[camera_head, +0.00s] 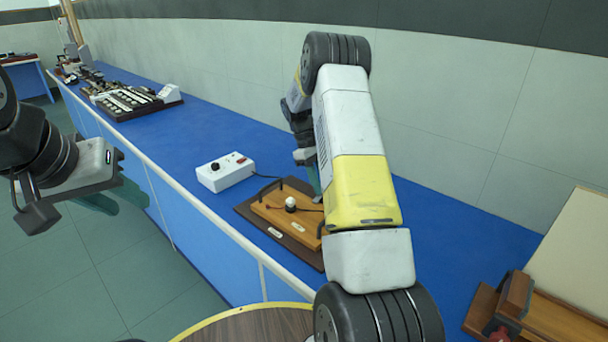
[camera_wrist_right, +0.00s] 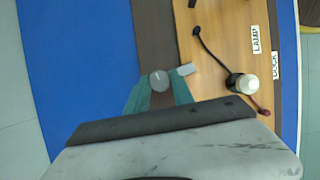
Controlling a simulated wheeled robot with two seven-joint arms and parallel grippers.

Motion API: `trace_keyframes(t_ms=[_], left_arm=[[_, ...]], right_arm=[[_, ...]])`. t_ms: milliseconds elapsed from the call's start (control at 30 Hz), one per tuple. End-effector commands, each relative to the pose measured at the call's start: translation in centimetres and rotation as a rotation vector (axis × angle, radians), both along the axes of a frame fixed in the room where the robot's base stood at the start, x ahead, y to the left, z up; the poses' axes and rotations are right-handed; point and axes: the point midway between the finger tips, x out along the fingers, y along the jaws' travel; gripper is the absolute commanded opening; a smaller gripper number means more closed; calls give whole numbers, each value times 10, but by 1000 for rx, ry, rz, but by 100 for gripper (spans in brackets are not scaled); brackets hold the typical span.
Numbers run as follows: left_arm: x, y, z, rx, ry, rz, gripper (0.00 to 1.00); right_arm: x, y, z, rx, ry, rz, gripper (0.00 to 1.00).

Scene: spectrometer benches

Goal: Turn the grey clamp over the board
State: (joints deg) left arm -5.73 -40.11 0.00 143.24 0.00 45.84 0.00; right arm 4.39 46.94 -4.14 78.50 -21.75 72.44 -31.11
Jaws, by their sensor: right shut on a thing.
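The wooden board (camera_head: 273,219) lies on a dark brown base (camera_head: 248,217) on the blue bench; the board also shows in the right wrist view (camera_wrist_right: 215,75). The grey clamp (camera_wrist_right: 160,80) has a round knob beside the board's edge, and its short light-grey arm (camera_wrist_right: 185,70) points right, its end over the board's edge. My right gripper (camera_wrist_right: 159,94) is shut on the knob, with a teal finger on each side. In the head view my right arm hides most of the clamp. My left gripper (camera_head: 118,198) hangs left of the bench, away from the board; its finger gap is unclear.
A small white-topped lamp (camera_head: 290,203) stands on the board with leads beside it. A white box with a black knob (camera_head: 225,172) sits behind the board. Instruments (camera_head: 125,100) stand farther along the bench. A wooden stand (camera_head: 555,312) is at the right. The bench between is clear.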

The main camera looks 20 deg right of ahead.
Motion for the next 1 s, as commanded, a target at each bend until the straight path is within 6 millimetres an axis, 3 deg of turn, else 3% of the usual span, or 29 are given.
trace_keyframes(t_ms=[400,1000], left_arm=[[0,0,0,0,0,0,36],[0,0,0,0,0,0,36]], right_arm=[[2,-1,0,1,-3,-252,0],[2,-2,1,1,-3,-316,0]])
